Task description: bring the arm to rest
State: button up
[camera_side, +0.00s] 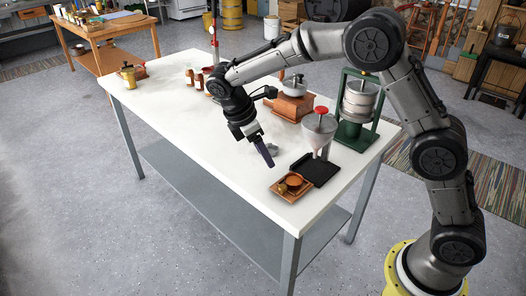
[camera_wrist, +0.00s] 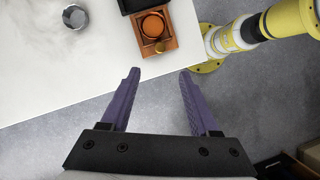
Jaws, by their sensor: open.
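My gripper (camera_side: 266,153) hangs over the front part of the white table (camera_side: 190,128), pointing down. In the wrist view its two purple fingers (camera_wrist: 155,75) are spread apart with nothing between them, and the grey floor shows beyond them. A small wooden tray (camera_side: 291,186) with a round orange-brown cup sits near the table's front corner. The same tray (camera_wrist: 174,42) shows beyond the fingertips in the wrist view, apart from them.
A funnel with a red knob (camera_side: 320,127), a green-framed device (camera_side: 357,108) and a wooden grinder (camera_side: 293,103) stand along the right side. A small metal cup (camera_wrist: 75,17) is on the table. The table's left half is mostly clear.

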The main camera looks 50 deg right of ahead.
jog(key=s+d+r+m+t+y, duration=0.1)
jog(key=s+d+r+m+t, duration=0.15)
jog(key=s+r, duration=0.4)
jog(key=s+d+r+m+t+y, duration=0.1)
jog(key=s+d+r, duration=0.25)
jog(key=r, duration=0.55)
jog(key=s+f+m+t+y, duration=0.1)
jog(key=s+f+m+t, duration=0.1)
jog(key=s+m, duration=0.3)
jog(key=s+a+f+m+t+y, duration=0.1)
jog(key=s+f+m, duration=0.2)
jog(key=s, duration=0.9)
jog(key=shift+s+a+f+m+t, duration=0.25)
jog(key=shift+m+t, duration=0.1)
jog(key=shift+m, duration=0.7)
